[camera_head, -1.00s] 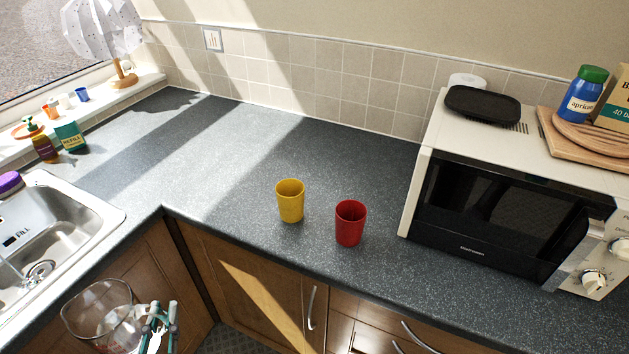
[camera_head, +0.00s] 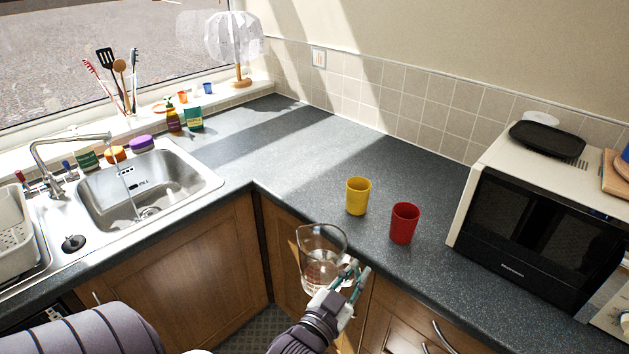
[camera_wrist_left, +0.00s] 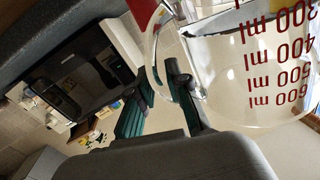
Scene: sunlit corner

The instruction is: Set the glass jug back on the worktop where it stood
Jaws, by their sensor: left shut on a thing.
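The glass jug (camera_head: 318,262) is clear with red markings and hangs in the air in front of the worktop edge, roughly upright. My left gripper (camera_head: 349,281) is shut on it at its right side, where the handle is. In the left wrist view the jug (camera_wrist_left: 245,75) fills the right side, with red millilitre figures, and the gripper's fingers (camera_wrist_left: 165,105) are at its handle. The dark speckled worktop (camera_head: 290,160) has a bare stretch left of the cups. My right gripper is not in view.
A yellow cup (camera_head: 358,196) and a red cup (camera_head: 404,223) stand near the worktop's front edge, just beyond the jug. A microwave (camera_head: 545,225) stands to the right. The sink (camera_head: 188,190) with running tap (camera_head: 70,145) is at the left.

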